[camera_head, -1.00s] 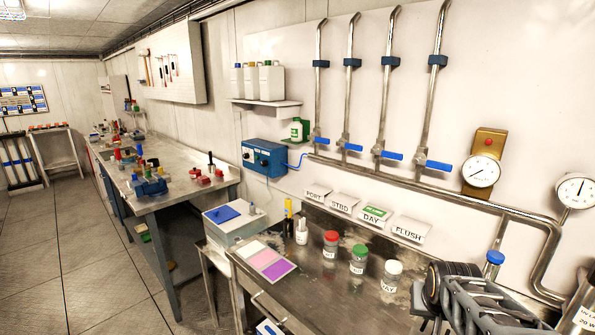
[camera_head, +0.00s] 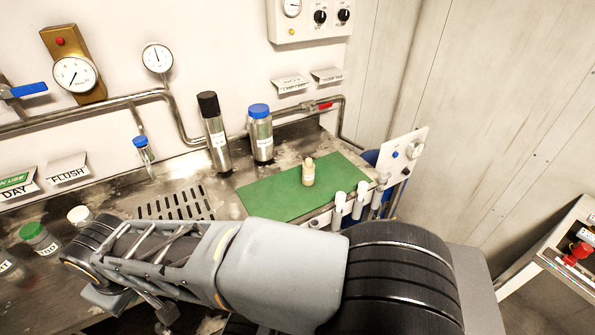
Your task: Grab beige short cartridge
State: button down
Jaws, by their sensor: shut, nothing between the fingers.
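The beige short cartridge (camera_head: 308,175) stands upright on the green mat (camera_head: 268,196), right of the picture's middle. It is small, with a narrower top. My arm crosses the front of the picture and hides part of the bench. My gripper (camera_head: 165,314) is low at the left, partly cut off by the bottom edge. It looks shut and empty, well apart from the cartridge and the mat.
Behind the mat stand a black-capped cylinder (camera_head: 215,133) and a blue-capped cylinder (camera_head: 261,135). Several white-topped tubes (camera_head: 340,201) line the mat's front right edge. A drain grate (camera_head: 175,204) lies left of the mat. Jars (camera_head: 38,238) stand at far left.

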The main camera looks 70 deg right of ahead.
aim_at(307, 169)
jog(key=k, duration=0.35)
jog(key=z, duration=1.15)
jog(key=i, duration=0.25)
jog(key=u, duration=1.55)
jog(key=k, duration=1.05)
jog(key=z, duration=0.5)
